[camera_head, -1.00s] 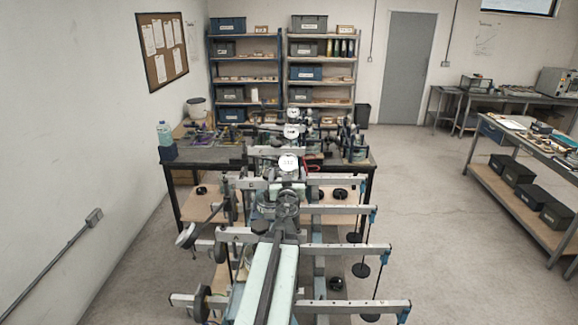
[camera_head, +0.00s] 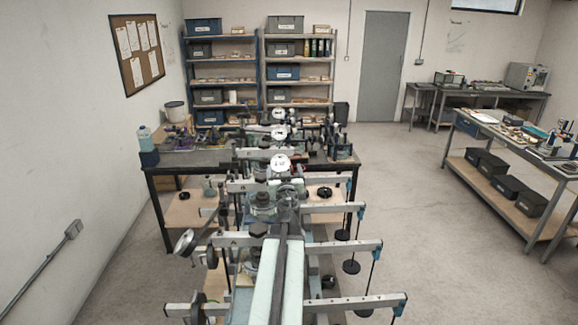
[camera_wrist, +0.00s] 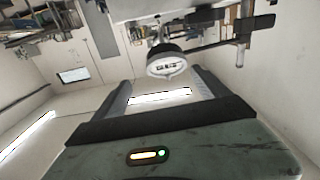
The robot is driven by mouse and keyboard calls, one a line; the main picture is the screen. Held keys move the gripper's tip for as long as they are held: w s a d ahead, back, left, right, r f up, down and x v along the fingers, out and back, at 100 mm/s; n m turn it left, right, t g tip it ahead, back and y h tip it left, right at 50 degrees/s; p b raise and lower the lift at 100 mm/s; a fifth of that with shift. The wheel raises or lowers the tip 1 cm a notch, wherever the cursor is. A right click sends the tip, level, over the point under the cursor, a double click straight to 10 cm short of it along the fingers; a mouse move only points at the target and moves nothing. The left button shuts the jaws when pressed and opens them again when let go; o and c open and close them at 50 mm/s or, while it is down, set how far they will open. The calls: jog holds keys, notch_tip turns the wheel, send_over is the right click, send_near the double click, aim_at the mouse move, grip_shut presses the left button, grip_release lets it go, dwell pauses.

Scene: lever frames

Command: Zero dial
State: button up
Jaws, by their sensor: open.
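Several round white dials stand in a row along the middle in the head view. The nearest dial (camera_head: 280,162) faces me, with another dial (camera_head: 280,132) behind it and a farther dial (camera_head: 279,113) beyond. Their readings are too small to tell. In the wrist view, which is tilted over, a dial (camera_wrist: 166,66) with dark marks on a white face shows just beyond the fingertips. My gripper (camera_wrist: 158,82) is open with an empty gap between its two dark fingers; the dial appears apart from them. I cannot make out the fingers clearly in the head view.
Long metal lever arms (camera_head: 345,303) with hanging weights (camera_head: 351,267) reach out at both sides of the middle row. A dark worktable (camera_head: 205,160) stands behind. Shelves (camera_head: 221,61) line the back wall. Open floor (camera_head: 415,240) lies at the right, before another bench (camera_head: 510,140).

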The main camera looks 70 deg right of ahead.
aim_at(280, 163)
jog(key=x, duration=0.4)
jog(key=shift+w+a+f, duration=0.1)
jog(key=shift+w+a, duration=0.1)
jog(key=shift+w, duration=0.1)
jog(key=shift+w+d, duration=0.25)
jog(key=shift+w, duration=0.1)
jog(key=c, duration=1.4)
jog(key=n+t+y, duration=0.1)
jog(key=n+t, duration=0.1)
jog(key=n, duration=0.1)
jog(key=shift+s+d+p, duration=0.1)
jog(key=shift+s+p, duration=0.05)
jog(key=shift+p, duration=0.15)
jog(key=n+t+y, duration=0.1)
jog(key=n, duration=0.2)
jog(key=shift+t+y+p, duration=0.3)
jog(key=shift+t+p, duration=0.05)
jog(key=shift+t, duration=0.05)
jog(key=shift+n, duration=0.3)
